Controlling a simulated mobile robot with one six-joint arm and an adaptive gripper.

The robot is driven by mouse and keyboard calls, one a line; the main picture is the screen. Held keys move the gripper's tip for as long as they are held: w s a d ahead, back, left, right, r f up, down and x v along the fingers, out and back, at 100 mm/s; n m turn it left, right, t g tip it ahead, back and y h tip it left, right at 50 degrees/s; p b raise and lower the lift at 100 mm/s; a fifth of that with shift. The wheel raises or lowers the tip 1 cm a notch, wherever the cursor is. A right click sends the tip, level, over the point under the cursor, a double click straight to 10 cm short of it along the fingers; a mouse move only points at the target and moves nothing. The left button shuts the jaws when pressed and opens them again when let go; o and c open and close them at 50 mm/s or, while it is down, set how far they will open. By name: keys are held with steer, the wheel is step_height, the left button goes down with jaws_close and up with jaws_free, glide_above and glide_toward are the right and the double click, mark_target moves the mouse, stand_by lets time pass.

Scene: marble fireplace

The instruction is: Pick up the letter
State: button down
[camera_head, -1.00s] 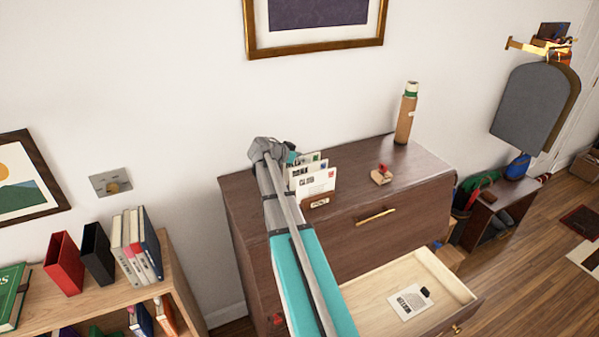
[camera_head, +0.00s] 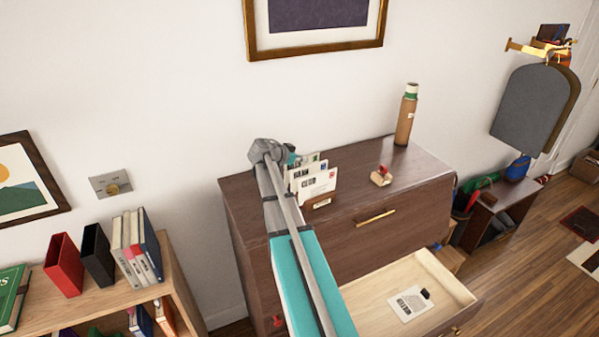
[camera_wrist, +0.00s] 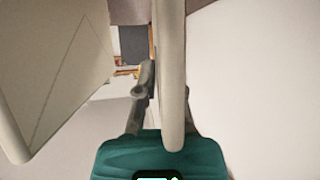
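Several letters stand upright in a small brown holder (camera_head: 317,203) on top of the dark wooden dresser. The front white letter (camera_head: 320,184) reads "CLUB"; one behind it reads "BANK". My gripper (camera_head: 291,158) is at the back left of the holder, mostly hidden behind my arm. In the wrist view, a pale upright edge (camera_wrist: 171,70), likely a letter seen edge-on, stands between my gripper's grey fingers (camera_wrist: 163,105). I cannot tell whether they touch it. A pale envelope (camera_wrist: 55,65) with flap lines fills the left side. Another letter (camera_head: 411,303) lies in the open drawer.
A stamp-like object (camera_head: 381,176) and a tall brown bottle (camera_head: 406,115) stand on the dresser (camera_head: 355,235) to the right. The open drawer (camera_head: 375,300) juts out at the front. The white wall is close behind. A bookshelf (camera_head: 125,285) is at left.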

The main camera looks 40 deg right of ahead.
steer(key=shift+r, duration=0.1)
stand_by(0.3)
step_height(320, 180, up, 10)
steer(key=p, duration=1)
stand_by(0.4)
stand_by(0.3)
